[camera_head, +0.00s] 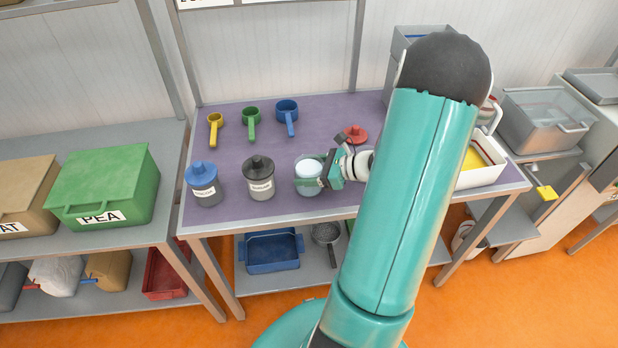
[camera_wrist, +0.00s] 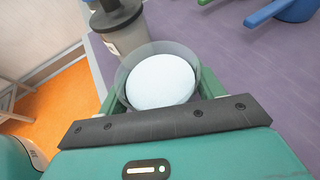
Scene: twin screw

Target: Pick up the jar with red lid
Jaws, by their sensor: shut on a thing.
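An open clear jar with white contents (camera_head: 308,172) stands at the front of the purple table top, and its round mouth fills the middle of the wrist view (camera_wrist: 160,82). My gripper (camera_head: 322,172) is shut on this jar, with its green fingers on either side. A red lid (camera_head: 355,133) lies on the table behind my gripper, apart from the jar. The jar's lower part is partly hidden by the fingers in the wrist view.
A black-lidded jar (camera_head: 260,180) and a blue-lidded jar (camera_head: 203,184) stand to the left. Yellow (camera_head: 215,128), green (camera_head: 251,120) and blue (camera_head: 287,112) scoops lie behind. A white tray (camera_head: 488,172) is at the right. The table's middle is clear.

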